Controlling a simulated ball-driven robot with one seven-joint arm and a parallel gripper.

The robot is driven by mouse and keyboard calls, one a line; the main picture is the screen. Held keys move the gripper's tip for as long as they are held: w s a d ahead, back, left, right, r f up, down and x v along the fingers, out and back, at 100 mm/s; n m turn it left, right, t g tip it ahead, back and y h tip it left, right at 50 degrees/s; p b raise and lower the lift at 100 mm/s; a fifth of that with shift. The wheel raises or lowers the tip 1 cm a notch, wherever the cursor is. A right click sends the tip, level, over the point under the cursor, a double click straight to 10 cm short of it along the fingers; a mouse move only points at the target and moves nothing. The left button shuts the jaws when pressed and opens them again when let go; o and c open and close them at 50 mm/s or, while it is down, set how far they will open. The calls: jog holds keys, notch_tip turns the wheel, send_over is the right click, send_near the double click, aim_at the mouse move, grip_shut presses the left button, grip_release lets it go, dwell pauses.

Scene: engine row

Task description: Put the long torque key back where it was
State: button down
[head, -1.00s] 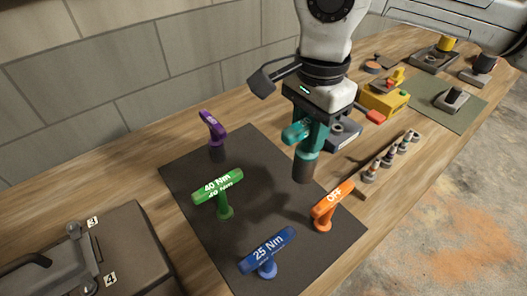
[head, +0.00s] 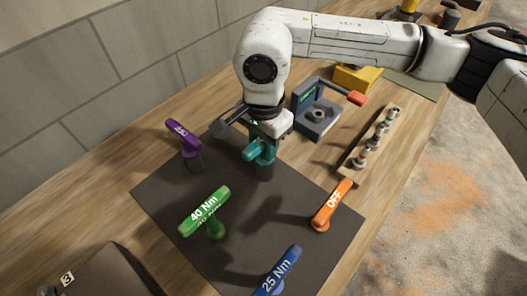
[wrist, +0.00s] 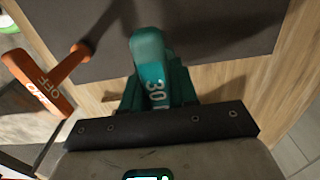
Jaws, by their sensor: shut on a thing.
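A teal torque key (head: 258,150) with a dark socket end hangs upright in my gripper (head: 264,138). My gripper is shut on its handle, and the wrist view shows the teal handle (wrist: 150,62) marked "30". The key is over the back part of the dark mat (head: 252,215); I cannot tell whether its lower end touches the mat.
A grey fixture (head: 316,115) with a red-tipped lever stands close behind the mat. A wooden rack of small sockets (head: 352,166) lies to its right. A dark case (head: 105,272) is at the front left. The mat's middle is clear.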

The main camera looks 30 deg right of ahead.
notch_tip(320, 180, down, 3)
jog(key=shift+s+f+p, duration=0.1)
jog(key=shift+f+p, duration=0.1)
jog(key=shift+p, duration=0.25)
jog(key=shift+f, duration=0.1)
jog(key=shift+f+b, duration=0.2)
jog(key=shift+b, duration=0.1)
jog(key=c, duration=0.9)
grip_release()
jog(key=shift+o, duration=0.2)
jog(key=shift+r, duration=0.2)
notch_tip(320, 180, up, 12)
jog(key=b, duration=0.2)
jog(key=shift+b, duration=0.35)
